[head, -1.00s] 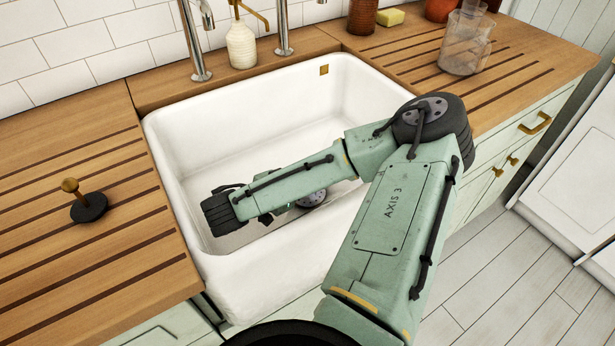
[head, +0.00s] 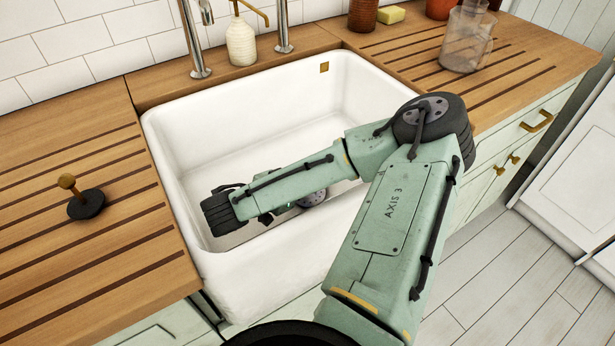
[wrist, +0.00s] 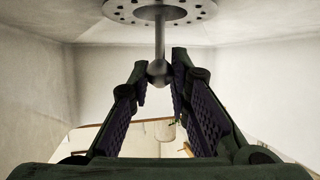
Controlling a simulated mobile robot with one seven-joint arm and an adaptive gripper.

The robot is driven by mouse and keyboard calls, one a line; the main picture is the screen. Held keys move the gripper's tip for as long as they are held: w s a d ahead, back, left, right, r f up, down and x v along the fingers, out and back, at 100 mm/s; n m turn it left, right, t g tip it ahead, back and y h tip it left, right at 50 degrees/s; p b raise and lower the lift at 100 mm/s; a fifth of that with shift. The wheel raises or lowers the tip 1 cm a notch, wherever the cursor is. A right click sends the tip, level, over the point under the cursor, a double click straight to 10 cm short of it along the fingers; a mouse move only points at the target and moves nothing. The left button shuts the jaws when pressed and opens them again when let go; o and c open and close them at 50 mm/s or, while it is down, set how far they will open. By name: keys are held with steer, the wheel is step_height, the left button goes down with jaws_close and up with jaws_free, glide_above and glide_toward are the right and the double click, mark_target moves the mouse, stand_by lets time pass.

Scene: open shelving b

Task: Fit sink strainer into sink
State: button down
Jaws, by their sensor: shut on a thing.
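The metal sink strainer shows in the wrist view as a perforated disc (wrist: 160,10) with a thin post ending in a ball knob (wrist: 158,73). My gripper (wrist: 161,76) is closed on the knob, with the ball between its fingertips and the disc beyond them. The white sink (head: 275,118) is set into the wooden counter. In the head view my forearm reaches into it and hides the strainer, the fingers and the drain. The disc is close to a pale sink surface, but I cannot tell whether it touches or sits in the drain.
A black plug (head: 87,204) with a brass knob stands on the left counter. A soap dispenser (head: 241,42) and taps (head: 192,40) stand behind the sink. A clear jug (head: 466,40) and yellow sponge (head: 391,14) are on the right counter. The sink's far half is free.

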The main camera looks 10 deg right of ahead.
steer(key=shift+f, duration=0.1)
stand_by(0.3)
steer(key=c, duration=1.4)
jaws_free()
steer(key=shift+o, duration=0.2)
steer(key=o, duration=0.5)
steer(key=shift+r+p, duration=2.4)
steer(key=shift+r, duration=1.6)
